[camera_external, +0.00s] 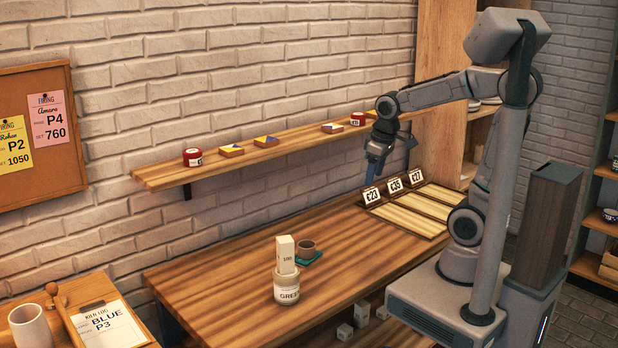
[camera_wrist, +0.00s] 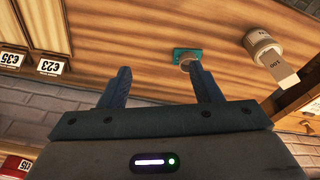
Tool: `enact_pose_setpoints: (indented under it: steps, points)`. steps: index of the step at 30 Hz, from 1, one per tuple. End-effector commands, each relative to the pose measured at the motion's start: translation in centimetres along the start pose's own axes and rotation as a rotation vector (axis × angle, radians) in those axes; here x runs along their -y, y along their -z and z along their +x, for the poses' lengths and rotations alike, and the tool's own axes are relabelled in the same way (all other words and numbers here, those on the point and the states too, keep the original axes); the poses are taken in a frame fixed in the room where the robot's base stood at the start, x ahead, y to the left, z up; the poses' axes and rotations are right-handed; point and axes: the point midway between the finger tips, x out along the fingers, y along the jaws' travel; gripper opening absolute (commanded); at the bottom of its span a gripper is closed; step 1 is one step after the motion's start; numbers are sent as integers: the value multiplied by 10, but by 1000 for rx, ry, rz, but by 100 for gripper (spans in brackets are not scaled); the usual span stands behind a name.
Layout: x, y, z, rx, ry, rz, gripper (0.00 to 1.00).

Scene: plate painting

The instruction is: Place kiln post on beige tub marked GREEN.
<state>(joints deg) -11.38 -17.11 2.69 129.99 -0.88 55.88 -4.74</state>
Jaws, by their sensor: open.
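The kiln post (camera_external: 286,253), a pale upright block marked 100, stands on top of the beige tub (camera_external: 286,290), whose label reads GREEN. Both stand on the wooden table near its left front part. In the wrist view the kiln post (camera_wrist: 283,73) and the tub (camera_wrist: 259,42) show at the upper right, with the post against the tub's top. My gripper (camera_external: 377,170) is above the table near the price cards, well away from the post. Its two fingers (camera_wrist: 161,82) are apart with nothing between them.
A small brown cup (camera_external: 306,248) on a teal coaster (camera_external: 311,260) stands just behind the tub. Price cards (camera_external: 395,185) and pale boards (camera_external: 416,211) lie at the table's right end. A wall shelf (camera_external: 290,146) holds red tins and patterned tiles. The table's middle is clear.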

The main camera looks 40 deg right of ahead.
Motion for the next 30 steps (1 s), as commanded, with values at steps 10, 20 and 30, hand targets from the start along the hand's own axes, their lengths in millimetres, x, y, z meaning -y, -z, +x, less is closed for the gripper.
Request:
enact_pose_setpoints:
  steps: [10,20,30]
  points:
    - [-44,-84,8,-71,-32,310,58]
    - [-45,-88,10,-74,-33,325,58]
    - [-45,-88,9,-74,-33,324,58]
